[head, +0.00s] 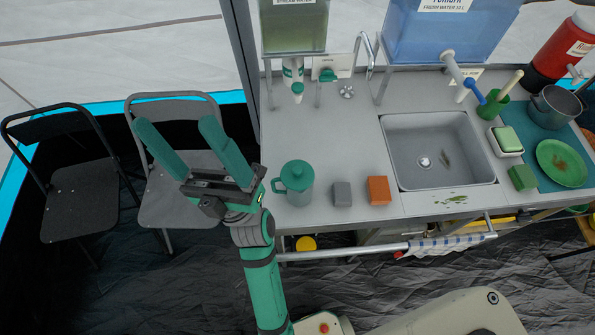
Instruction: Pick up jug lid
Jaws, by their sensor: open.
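The jug lid (297,175) is teal green with a small knob on top. It sits on the grey jug (300,196), which stands upright at the left front of the metal counter. My gripper (175,126) has two teal fingers spread apart. It is open and empty, to the left of the jug and apart from it, in front of the folding chairs in the picture. I cannot tell its height above the counter exactly.
A grey block (342,194) and an orange block (378,190) lie right of the jug. The sink (438,190) is further right. Water tanks (440,30) stand behind. A green plate (562,163) and a pot (555,106) are at far right. The counter behind the jug is clear.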

